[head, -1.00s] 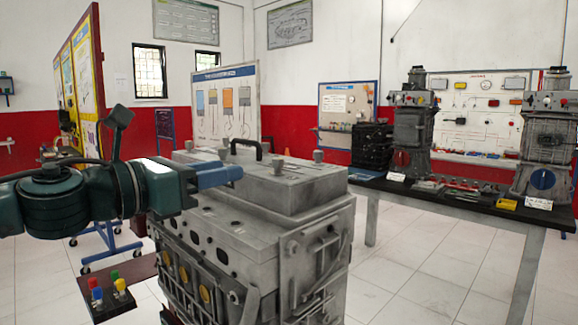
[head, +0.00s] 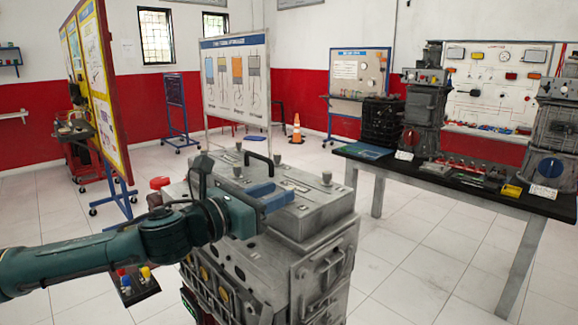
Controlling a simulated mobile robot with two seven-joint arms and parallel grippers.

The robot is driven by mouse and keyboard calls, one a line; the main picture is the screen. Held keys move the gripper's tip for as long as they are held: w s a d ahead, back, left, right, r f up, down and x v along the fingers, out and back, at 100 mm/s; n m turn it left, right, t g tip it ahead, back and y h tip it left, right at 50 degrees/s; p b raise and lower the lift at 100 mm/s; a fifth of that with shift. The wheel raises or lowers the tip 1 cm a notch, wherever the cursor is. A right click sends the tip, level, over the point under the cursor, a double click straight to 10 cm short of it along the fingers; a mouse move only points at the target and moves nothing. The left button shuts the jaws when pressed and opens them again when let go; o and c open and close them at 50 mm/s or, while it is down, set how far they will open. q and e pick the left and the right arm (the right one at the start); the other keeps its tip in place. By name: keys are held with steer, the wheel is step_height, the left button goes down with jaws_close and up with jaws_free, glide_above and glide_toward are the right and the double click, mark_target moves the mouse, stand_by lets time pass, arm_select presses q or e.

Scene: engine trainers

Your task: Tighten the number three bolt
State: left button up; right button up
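The grey engine block (head: 312,222) stands in the middle of the head view. Bolt heads stick up from its top cover: one at the back left (head: 237,171), one at the back (head: 277,159) and one at the right (head: 327,178). I see no numbers on them, so I cannot tell which is number three. My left gripper (head: 272,198) has blue fingers and is in front of the left part of the cover, pointing right. It hides part of the cover, and I cannot tell its gap or whether it touches anything. My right gripper is out of view.
A black handle (head: 259,158) arches over the cover near the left gripper. A small panel with coloured knobs (head: 135,285) is at the block's lower left. A black-topped table (head: 455,184) with engine trainers stands at the right. White tiled floor between them is clear.

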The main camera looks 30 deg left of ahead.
mark_target(289, 188)
arm_select(q)
steer(key=p+x, duration=0.2)
steer(key=x, duration=0.1)
steer(key=shift+d+r, duration=0.1)
steer(key=shift+r, duration=0.1)
steer(key=shift+w+d+f+p, duration=0.2)
steer(key=shift+w+f+p, duration=0.1)
steer(key=shift+w, duration=0.25)
steer(key=shift+c, duration=0.2)
steer(key=shift+r, duration=0.1)
jaws_close()
